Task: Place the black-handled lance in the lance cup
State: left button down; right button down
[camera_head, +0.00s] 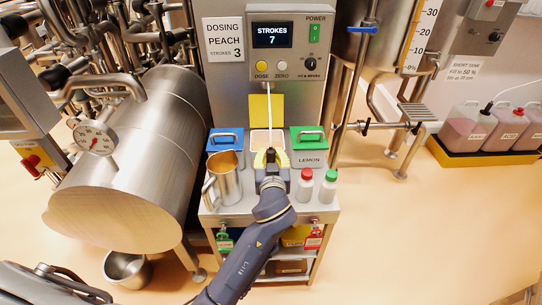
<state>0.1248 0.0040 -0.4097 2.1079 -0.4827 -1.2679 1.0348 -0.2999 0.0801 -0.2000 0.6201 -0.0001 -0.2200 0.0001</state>
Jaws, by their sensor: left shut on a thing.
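My left gripper (270,158) is at the cart's middle, over the front of the open bin (279,140) with pale contents. Its yellow fingers are shut on a dark piece that looks like the handle of the black-handled lance. A thin pale rod (268,112), apparently its shaft, runs from there up the picture towards the underside of the dosing panel. Most of the handle is hidden by the fingers. I cannot pick out the lance cup for certain. A steel jug (224,180) stands on the cart left of the gripper. My right gripper is not in view.
A blue-lidded bin (222,140) and green-lidded LEMON bin (308,147) flank the open bin. Red-capped (305,186) and green-capped (327,187) bottles stand right of my arm. The dosing panel (269,50) reads STROKES 7. A large drum (140,150) blocks the left.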

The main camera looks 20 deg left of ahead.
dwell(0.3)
pick_arm(q)
jog(key=c, duration=1.3)
grip_release()
jog(key=shift+f, duration=0.1)
jog(key=shift+v, duration=3.75)
